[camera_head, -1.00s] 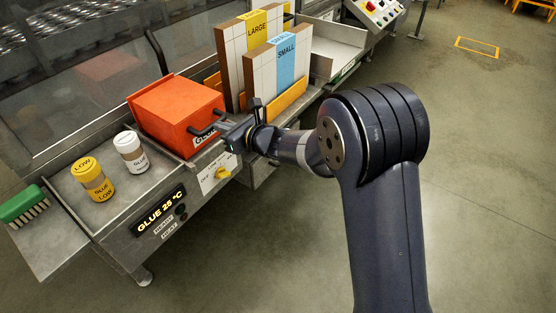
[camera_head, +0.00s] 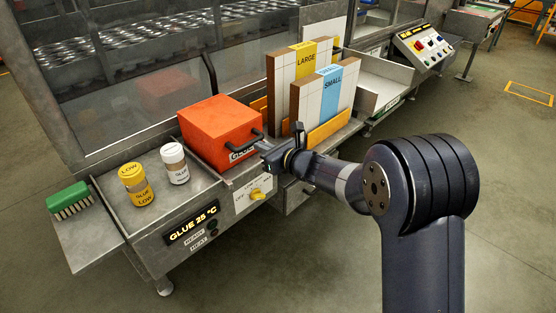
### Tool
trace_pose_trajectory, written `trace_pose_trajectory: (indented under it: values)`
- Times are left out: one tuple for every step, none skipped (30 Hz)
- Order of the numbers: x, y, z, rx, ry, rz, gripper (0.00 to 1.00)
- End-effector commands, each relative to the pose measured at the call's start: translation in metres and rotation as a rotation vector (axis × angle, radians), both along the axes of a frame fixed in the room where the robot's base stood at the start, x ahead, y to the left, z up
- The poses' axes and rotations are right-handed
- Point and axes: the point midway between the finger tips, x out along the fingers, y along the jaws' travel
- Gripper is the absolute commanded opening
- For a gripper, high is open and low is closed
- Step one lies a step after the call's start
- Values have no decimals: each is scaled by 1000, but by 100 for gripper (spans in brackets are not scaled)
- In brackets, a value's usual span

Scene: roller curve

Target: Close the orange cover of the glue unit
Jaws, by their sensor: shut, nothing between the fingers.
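The orange cover (camera_head: 218,130) sits down over the glue unit (camera_head: 190,222) as a box with a flat top. A dark handle (camera_head: 256,138) is on its front right side. My gripper (camera_head: 264,150) is shut and empty, right beside the handle. I cannot tell whether the fingers touch the handle. Part of the cover's lower front is hidden behind the gripper and handle. The unit's front panel shows "GLUE 25 °C" and a yellow knob (camera_head: 257,194).
A yellow jar (camera_head: 136,184) and a white jar (camera_head: 175,163) stand left of the cover. A green brush (camera_head: 68,200) lies on the left shelf. Card stacks marked LARGE (camera_head: 306,62) and SMALL (camera_head: 330,85) stand to the right. Open floor lies in front.

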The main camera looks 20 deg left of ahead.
Motion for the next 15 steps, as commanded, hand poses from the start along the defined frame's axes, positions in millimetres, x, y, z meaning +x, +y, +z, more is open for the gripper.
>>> trace_pose_trajectory:
  values:
    - [3, -9, 3, 0, -1, -5, 0]
    - [4, -14, 4, -1, 0, -5, 0]
    - [0, -22, 4, -2, 0, -4, 0]
    - [-3, -28, 5, -1, -1, -5, 0]
    - [-6, -34, 6, -2, 0, -5, 0]
    - [-9, -41, 8, -2, 1, -5, 0]
    - [-12, -47, 9, -2, 1, -5, 0]
    - [-14, -53, 10, -3, 0, -5, 0]
    - [-18, -60, 11, -4, 1, -5, 0]
    - [-19, -65, 13, -3, 0, -6, 0]
    - [-22, -71, 14, -4, 1, -6, 0]
    - [-25, -76, 16, -3, 0, -4, 0]
    - [-27, -80, 16, -5, 2, -4, 0]
    - [-28, -84, 17, -4, 2, -5, 0]
    - [-30, -89, 19, -4, 2, -5, 0]
